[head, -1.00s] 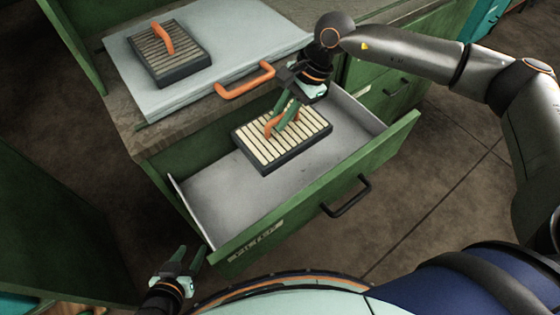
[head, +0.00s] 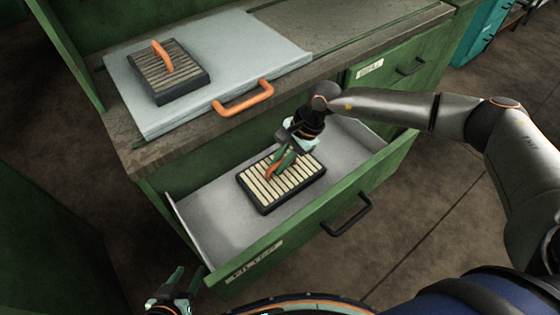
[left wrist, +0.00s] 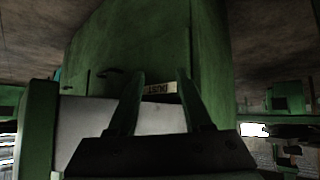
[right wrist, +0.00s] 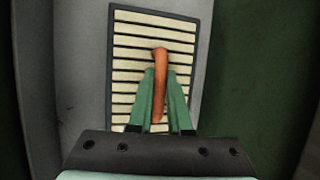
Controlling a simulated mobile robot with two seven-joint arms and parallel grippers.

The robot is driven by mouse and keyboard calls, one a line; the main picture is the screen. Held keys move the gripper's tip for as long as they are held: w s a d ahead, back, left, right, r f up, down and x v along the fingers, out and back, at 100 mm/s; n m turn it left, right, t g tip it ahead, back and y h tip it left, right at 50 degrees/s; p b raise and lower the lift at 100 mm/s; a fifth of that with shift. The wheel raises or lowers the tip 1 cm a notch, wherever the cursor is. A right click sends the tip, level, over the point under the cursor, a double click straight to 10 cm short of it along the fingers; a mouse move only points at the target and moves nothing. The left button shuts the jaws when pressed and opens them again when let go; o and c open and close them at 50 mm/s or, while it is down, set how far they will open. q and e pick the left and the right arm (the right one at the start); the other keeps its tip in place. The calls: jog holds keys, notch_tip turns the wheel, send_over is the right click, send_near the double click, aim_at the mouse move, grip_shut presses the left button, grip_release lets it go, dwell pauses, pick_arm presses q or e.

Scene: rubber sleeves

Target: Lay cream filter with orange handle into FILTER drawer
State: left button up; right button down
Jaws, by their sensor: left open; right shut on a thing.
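The cream filter (head: 300,182) has a dark frame, slats and an orange handle (right wrist: 160,75). It is inside the open FILTER drawer (head: 192,215), in its middle; I cannot tell whether it touches the drawer floor. My right gripper (head: 276,168) is shut on the orange handle from above; its green fingers also show in the right wrist view (right wrist: 160,100). My left gripper (head: 183,283) is open and empty, outside the drawer at the lower left. In the left wrist view its two fingers (left wrist: 160,100) stand apart.
A darker filter with an orange handle (head: 185,82) lies on a pale panel (head: 255,45) on the worktop. The panel has its own orange handle (head: 243,98). A shut drawer (head: 415,75) is right of the open one. Drawer floor is free left of the filter.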

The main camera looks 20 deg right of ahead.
jog(key=c, duration=1.3)
grip_release()
jog(key=shift+f, duration=0.2)
jog(key=o, duration=0.5)
jog(key=shift+r, duration=0.1)
jog(key=shift+c, duration=0.2)
jog(key=shift+r, duration=0.25)
jog(key=v, duration=1.1)
jog(key=shift+d+r+p, duration=0.25)
jog(key=shift+r+p, duration=0.1)
jog(key=shift+p, duration=0.1)
